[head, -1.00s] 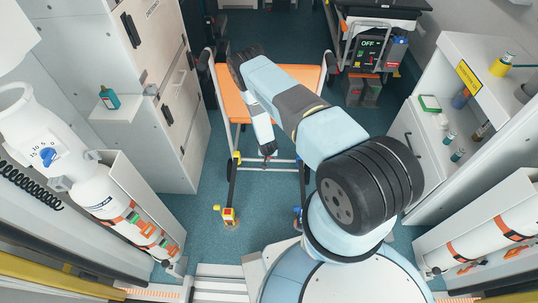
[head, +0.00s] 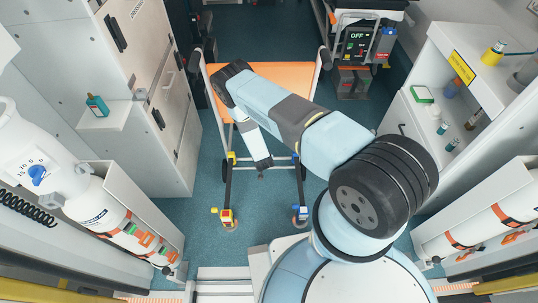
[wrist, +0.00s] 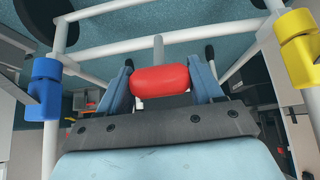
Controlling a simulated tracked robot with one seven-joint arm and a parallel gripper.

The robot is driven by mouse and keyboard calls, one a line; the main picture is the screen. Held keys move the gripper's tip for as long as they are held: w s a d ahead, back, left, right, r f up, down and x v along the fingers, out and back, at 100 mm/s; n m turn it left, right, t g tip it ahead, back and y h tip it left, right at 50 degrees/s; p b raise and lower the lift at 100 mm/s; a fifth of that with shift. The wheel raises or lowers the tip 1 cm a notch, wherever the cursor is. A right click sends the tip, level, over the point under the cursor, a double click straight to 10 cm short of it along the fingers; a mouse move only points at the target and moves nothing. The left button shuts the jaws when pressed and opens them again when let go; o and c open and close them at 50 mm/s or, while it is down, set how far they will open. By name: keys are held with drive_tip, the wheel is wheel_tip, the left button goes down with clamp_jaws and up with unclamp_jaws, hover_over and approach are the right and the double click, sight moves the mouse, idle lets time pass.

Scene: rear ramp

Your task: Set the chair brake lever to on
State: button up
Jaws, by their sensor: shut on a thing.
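The chair shows in the head view as an orange seat (head: 285,76) on a white tube frame with wheels. In the wrist view a red rounded grip (wrist: 160,82) on a pale stem (wrist: 158,48) sits between the two blue-grey fingers; it looks like the brake lever's handle. My gripper (wrist: 162,72) is shut on this red grip, one finger at each end. In the head view my gripper (head: 262,172) points down at the chair's lower crossbar, and the lever there is too small or hidden to make out. I cannot read the lever's on or off position.
A blue clamp (wrist: 46,85) and a yellow clamp (wrist: 297,50) sit on the frame tubes either side of my gripper. Cabinets (head: 160,110) stand at left, and a white shelf unit (head: 420,125) stands at right. Teal floor (head: 262,215) is clear before the chair.

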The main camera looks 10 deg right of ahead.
drive_tip(key=shift+s+a+f, duration=0.2)
drive_tip(key=shift+s+f, duration=0.5)
drive_tip(key=shift+s, duration=0.15)
drive_tip(key=shift+s+a+f, duration=0.2)
drive_tip(key=shift+s+f, duration=0.5)
drive_tip(key=shift+s, duration=0.15)
drive_tip(key=o, duration=1.4)
drive_tip(key=shift+o, duration=0.2)
drive_tip(key=v, duration=1.3)
drive_tip(key=shift+s+r, duration=0.25)
drive_tip(key=shift+r, duration=0.05)
